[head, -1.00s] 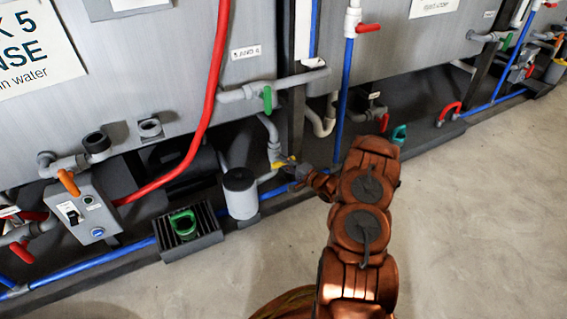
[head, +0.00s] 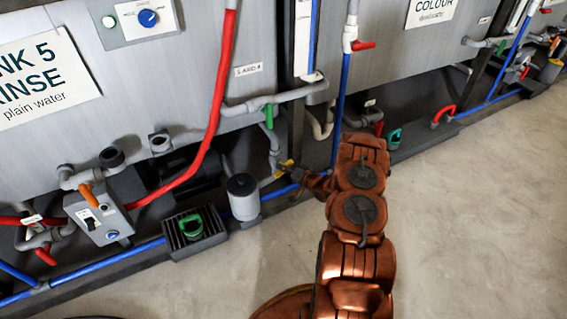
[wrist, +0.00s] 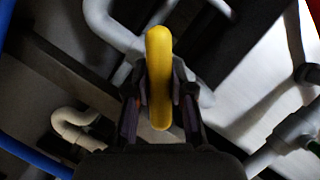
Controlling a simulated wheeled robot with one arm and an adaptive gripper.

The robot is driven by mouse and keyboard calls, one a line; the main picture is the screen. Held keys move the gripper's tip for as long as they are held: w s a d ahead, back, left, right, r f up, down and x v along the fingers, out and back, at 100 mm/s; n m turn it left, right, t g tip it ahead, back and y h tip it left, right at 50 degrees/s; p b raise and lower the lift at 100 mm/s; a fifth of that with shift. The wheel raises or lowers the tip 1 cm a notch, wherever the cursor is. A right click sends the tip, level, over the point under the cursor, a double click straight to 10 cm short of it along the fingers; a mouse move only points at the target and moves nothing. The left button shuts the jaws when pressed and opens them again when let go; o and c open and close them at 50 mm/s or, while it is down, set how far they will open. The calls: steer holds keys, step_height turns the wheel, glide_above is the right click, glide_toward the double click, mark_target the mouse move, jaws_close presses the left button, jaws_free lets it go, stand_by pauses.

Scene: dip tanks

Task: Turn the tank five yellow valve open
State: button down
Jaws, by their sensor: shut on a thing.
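The yellow valve (head: 285,166) sits low on grey pipework below the right end of the tank five front (head: 150,60). In the wrist view its yellow handle (wrist: 159,75) stands lengthwise, up and down the picture, between the two dark fingers. My gripper (wrist: 159,108) is shut on this handle. In the head view my gripper (head: 300,176) reaches the valve from the right, and the fingers are small and dark there. The pipe behind the handle is partly hidden by it and the fingers.
A green-handled valve (head: 268,116) is above the yellow one. A grey canister (head: 243,196) and a dark tray with a green handle (head: 192,226) stand to the left. Blue pipes run along the floor and beside a dark upright (head: 297,120). Open concrete floor (head: 460,220) lies to the right.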

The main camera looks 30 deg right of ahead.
steer(key=n+p, duration=0.1)
steer(key=n+h+p, duration=0.1)
steer(key=p, duration=0.1)
steer(key=n+h+p, duration=0.1)
steer(key=n+p, duration=0.1)
steer(key=shift+r+g, duration=0.3)
steer(key=shift+g, duration=0.1)
steer(key=n+h+p, duration=0.1)
steer(key=p, duration=0.1)
steer(key=n+h+p, duration=0.1)
steer(key=n+p, duration=0.1)
steer(key=shift+f+h, duration=0.2)
steer(key=shift+h, duration=0.1)
steer(key=c, duration=1)
jaws_free()
steer(key=shift+f, duration=0.1)
steer(key=v, duration=1.2)
steer(key=shift+r, duration=0.25)
steer(key=shift+w, duration=0.15)
